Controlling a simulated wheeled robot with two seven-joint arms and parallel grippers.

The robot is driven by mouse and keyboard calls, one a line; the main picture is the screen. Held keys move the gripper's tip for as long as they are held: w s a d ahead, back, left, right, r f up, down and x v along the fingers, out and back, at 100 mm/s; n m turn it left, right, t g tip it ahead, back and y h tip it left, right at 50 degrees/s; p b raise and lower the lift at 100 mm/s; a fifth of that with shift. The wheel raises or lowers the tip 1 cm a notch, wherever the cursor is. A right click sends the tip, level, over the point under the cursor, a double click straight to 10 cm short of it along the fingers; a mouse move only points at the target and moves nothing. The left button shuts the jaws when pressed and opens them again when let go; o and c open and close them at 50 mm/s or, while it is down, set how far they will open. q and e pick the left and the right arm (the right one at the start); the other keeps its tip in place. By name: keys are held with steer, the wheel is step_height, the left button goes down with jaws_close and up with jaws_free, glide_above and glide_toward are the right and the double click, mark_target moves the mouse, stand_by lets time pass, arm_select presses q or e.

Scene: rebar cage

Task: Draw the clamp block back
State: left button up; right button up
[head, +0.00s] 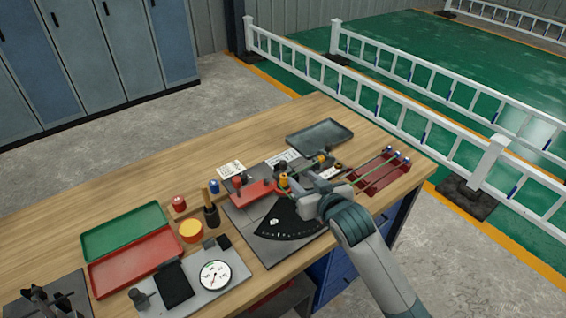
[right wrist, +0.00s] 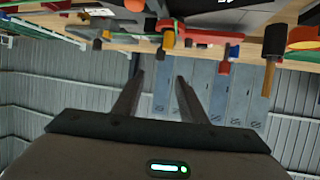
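A red bar-shaped block (head: 258,192) lies on the dark plate (head: 236,218) of the bending fixture; it seems to be the clamp block, though no label confirms this. A red knob (head: 237,182) stands by its left end and a yellow post (head: 283,181) by its right end. In the right wrist view the red part (right wrist: 200,37) and yellow post (right wrist: 168,39) appear beyond my fingers. My right gripper (head: 302,183) is beside the post, partly hiding the fixture. Its fingers (right wrist: 155,84) are apart, with nothing between them. My left gripper is not in view.
A black angle scale (head: 285,222) is in front of the fixture. A grey tray (head: 320,134) lies behind, and a red rack with rods (head: 376,176) is at right.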

mark_target(284, 164)
steer(key=p+x, duration=0.3)
steer(key=x, duration=1.1)
steer(key=shift+w+a, duration=0.15)
steer(key=shift+w, duration=0.1)
steer(key=shift+x, duration=1.1)
steer(key=shift+f, duration=0.1)
jaws_close()
